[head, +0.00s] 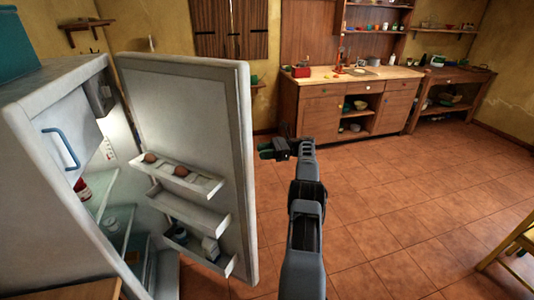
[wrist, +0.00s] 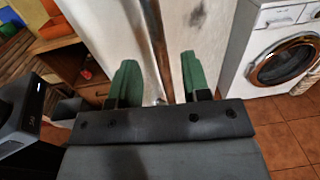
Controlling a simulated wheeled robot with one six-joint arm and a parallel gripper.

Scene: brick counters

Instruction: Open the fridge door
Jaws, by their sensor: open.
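The fridge (head: 45,220) stands at the left in the head view. Its door (head: 195,120) is swung wide open, showing the inner side with racks that hold eggs and a few small items. My gripper (head: 268,150) is to the right of the door's free edge in the head view, partly seen end-on. In the wrist view my gripper (wrist: 160,85) has its two green fingers apart, with a pale upright edge, likely the door (wrist: 185,35), behind and between them. I cannot tell whether the fingers touch it. The door's outer side and handle are hidden in the head view.
A wooden counter (head: 330,105) stands along the back wall. A wooden chair or table edge (head: 512,240) is at the lower right. The tiled floor (head: 400,200) between is clear. A washing machine (wrist: 280,55) shows at the right in the wrist view.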

